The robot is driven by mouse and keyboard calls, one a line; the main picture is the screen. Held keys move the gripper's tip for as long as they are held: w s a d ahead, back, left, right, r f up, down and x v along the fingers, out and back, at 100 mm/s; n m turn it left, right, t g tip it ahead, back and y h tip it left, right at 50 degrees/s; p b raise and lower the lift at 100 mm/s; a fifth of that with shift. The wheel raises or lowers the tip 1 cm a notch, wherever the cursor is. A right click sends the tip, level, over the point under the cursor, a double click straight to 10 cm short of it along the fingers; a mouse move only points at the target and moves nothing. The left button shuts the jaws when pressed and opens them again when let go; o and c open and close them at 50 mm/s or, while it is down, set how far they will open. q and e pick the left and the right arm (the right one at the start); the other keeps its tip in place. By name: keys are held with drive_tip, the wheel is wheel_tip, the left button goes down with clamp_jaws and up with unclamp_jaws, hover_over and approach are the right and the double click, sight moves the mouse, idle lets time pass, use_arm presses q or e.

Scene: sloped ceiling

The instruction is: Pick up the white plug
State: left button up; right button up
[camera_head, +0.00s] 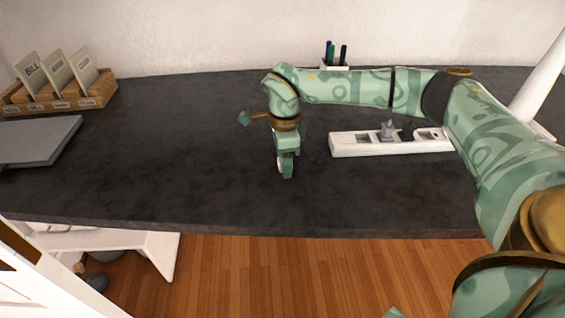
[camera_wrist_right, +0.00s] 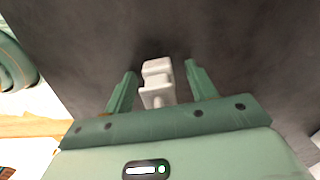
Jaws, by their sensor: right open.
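The white plug (camera_wrist_right: 157,75) shows in the right wrist view, between the two green fingers of my right gripper (camera_wrist_right: 160,69). The fingers are open, one on each side of it, with gaps visible. The plug appears to lie on the dark desk; the height of the fingers above it is hard to judge. In the head view my right gripper (camera_head: 286,172) points down over the middle of the desk and mostly hides the plug. My left gripper is not in view.
A white power strip (camera_head: 345,145) with grey and dark plugs lies right of the gripper on the desk (camera_head: 190,160). A pen holder (camera_head: 335,67) stands behind. A card box (camera_head: 62,98) and grey laptop-like slab (camera_head: 38,140) are at left. The desk's left-centre is clear.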

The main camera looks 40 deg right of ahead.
drive_tip(key=shift+r, duration=0.15)
drive_tip(key=shift+c, duration=0.9)
drive_tip(key=c, duration=0.9)
